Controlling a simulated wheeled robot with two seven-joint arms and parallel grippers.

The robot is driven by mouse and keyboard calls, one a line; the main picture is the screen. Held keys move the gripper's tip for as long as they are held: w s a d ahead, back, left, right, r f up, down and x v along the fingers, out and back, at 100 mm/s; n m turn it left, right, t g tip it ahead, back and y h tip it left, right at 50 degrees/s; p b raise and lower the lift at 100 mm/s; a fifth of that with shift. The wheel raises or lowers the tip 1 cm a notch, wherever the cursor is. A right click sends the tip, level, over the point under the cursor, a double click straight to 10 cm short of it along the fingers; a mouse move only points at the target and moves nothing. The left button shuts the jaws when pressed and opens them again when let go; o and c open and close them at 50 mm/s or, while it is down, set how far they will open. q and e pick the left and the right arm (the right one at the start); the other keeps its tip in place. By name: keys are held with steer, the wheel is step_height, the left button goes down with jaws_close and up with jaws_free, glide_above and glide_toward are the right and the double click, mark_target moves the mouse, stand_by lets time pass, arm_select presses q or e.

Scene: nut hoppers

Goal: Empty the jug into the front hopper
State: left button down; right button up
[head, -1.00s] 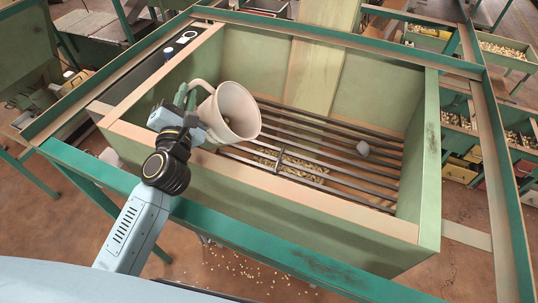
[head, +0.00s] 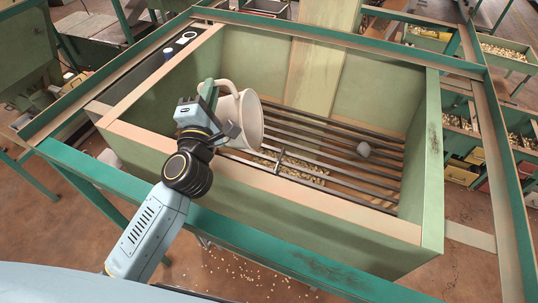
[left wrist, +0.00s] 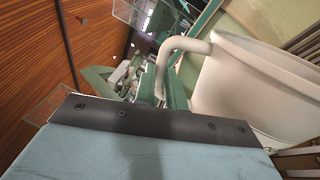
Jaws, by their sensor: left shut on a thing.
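The cream jug (head: 250,119) is over the left part of the front hopper (head: 270,182), tilted with its mouth facing right. My left gripper (head: 212,92) is shut on the jug's handle at its left side. In the left wrist view, the jug (left wrist: 250,85) fills the right side, and its handle (left wrist: 180,47) runs to the green gripper fingers. The inside of the jug is mostly hidden in the head view. Bars cross the hopper, and nuts (head: 300,172) lie below them. My right gripper is not in view.
A green frame rail (head: 290,262) runs in front of the hopper. Bins with nuts (head: 460,125) stand at the right. Several nuts lie scattered on the floor (head: 250,270).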

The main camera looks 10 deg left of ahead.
mark_target(239, 107)
arm_select(q)
steer(key=shift+d+m, duration=0.7)
steer(key=shift+d, duration=0.55)
steer(key=shift+w, duration=0.1)
steer(key=shift+d, duration=0.15)
steer(key=shift+d+m, duration=0.45)
steer(key=shift+m, duration=0.05)
steer(key=shift+d+h, duration=0.15)
steer(key=shift+h, duration=0.15)
steer(key=shift+d+f+m+p, duration=0.1)
steer(key=shift+d+m+p, duration=0.25)
steer(key=shift+m+p, duration=0.05)
steer(key=shift+d, duration=0.2)
steer(key=shift+d+f+m, duration=0.1)
steer(key=shift+d+m, duration=0.2)
steer(key=shift+m, duration=0.1)
steer(key=shift+d+p, duration=0.2)
steer(key=shift+p, duration=0.15)
